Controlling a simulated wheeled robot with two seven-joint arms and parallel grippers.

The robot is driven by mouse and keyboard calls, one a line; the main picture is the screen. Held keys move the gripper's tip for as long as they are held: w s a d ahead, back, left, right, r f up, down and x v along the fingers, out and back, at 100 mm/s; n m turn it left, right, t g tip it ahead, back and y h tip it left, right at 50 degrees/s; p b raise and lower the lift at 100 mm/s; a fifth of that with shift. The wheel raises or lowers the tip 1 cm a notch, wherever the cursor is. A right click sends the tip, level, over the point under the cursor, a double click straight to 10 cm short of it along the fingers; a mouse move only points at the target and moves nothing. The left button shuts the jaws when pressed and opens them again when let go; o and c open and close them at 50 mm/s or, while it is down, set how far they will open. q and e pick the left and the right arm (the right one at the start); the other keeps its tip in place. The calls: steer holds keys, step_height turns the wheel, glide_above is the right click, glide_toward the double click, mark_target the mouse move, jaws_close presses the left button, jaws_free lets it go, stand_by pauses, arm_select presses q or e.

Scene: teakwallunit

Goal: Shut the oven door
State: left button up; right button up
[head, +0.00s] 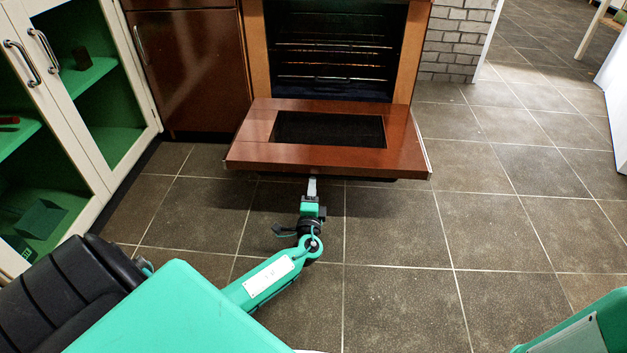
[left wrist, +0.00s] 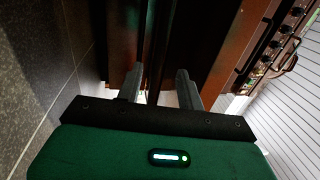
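The oven door (head: 255,155) is reddish-brown with a dark window and hangs wide open, roughly level, in front of the oven (head: 335,45). Racks show inside the oven. My left gripper (head: 312,182) is at the middle of the door's front edge, with its fingertips partly hidden at or under the door. In the left wrist view the two fingers of my left gripper (left wrist: 160,85) stand apart, with brown and dark surfaces beyond them. I cannot tell whether they touch the door. My right gripper is not in view.
A cream cabinet (head: 75,115) with green shelves stands on the left, beside a brown cupboard (head: 190,65). A grey brick wall (head: 458,40) is right of the oven. The oven's knob panel (left wrist: 280,38) shows in the left wrist view. The tiled floor (head: 500,220) on the right is clear.

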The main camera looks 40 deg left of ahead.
mark_target(314, 175)
arm_select(q)
steer(key=b+x, duration=0.1)
steer(key=x, duration=0.5)
steer(key=shift+b, duration=0.4)
jaws_close()
